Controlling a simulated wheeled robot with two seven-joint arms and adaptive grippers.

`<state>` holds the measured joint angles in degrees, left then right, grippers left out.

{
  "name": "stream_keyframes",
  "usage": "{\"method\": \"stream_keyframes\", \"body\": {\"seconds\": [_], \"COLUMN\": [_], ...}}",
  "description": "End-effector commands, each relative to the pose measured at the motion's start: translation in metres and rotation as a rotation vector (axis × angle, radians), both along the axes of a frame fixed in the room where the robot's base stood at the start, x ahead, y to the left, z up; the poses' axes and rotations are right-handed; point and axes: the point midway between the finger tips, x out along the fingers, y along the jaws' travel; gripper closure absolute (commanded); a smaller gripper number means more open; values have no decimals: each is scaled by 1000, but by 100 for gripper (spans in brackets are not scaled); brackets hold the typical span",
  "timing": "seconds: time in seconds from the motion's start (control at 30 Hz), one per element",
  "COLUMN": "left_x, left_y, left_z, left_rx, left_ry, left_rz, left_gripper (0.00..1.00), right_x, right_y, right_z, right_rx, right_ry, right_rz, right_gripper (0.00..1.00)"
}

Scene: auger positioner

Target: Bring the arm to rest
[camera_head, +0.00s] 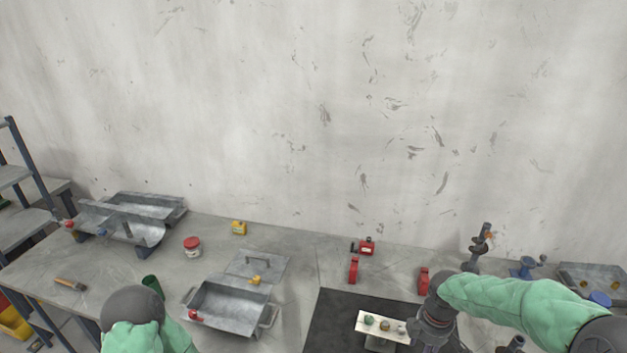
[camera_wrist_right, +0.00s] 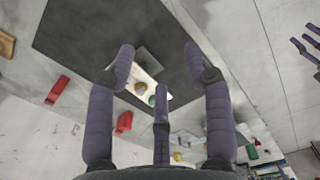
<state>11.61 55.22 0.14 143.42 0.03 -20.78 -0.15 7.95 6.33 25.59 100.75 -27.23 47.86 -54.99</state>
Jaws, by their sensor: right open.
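My right arm (camera_head: 520,300) comes in from the right in the head view, in a green sleeve, its wrist above the right side of the dark mat. In the right wrist view my right gripper (camera_wrist_right: 158,62) is open with its fingers spread, and nothing is between them. Beyond the fingers is a small pale stand (camera_head: 374,328) with several small round objects on it, which also shows in the wrist view (camera_wrist_right: 150,84). The stand is on the dark mat (camera_head: 325,320). My left arm (camera_head: 135,320) is at the bottom left of the head view; its gripper is out of view.
Two red blocks (camera_head: 353,270) (camera_head: 423,280) and a red device (camera_head: 366,246) stand behind the mat. An open metal box (camera_head: 228,308) is left of it. A red-lidded jar (camera_head: 192,246), a yellow item (camera_head: 239,228) and a metal trough (camera_head: 120,225) are farther left. A dark upright tool (camera_head: 482,243) stands behind my right arm.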

Motion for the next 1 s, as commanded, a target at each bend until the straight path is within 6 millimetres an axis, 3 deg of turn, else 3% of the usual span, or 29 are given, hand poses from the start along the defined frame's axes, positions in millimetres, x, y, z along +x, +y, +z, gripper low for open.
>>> {"method": "stream_keyframes", "body": {"seconds": [0.07,0.27,0.57,0.77,1.0], "left_x": [0,0,0,0,0], "left_y": [0,0,0,0,0], "left_z": [-1,-10,-29,-50,-88], "left_rx": [0,0,0,0,0], "left_ry": [1,0,1,0,0], "left_rz": [0,0,0,0,0], "left_gripper": [60,60,60,60,60], "right_x": [0,-3,-14,-35,-87], "right_y": [1,18,54,91,146], "right_z": [-2,-35,-100,-168,-275], "right_rx": [1,45,135,220,317], "right_ry": [0,5,20,51,131], "right_rz": [-1,-60,-206,-388,-778], "right_gripper": [48,48,48,48,48]}}
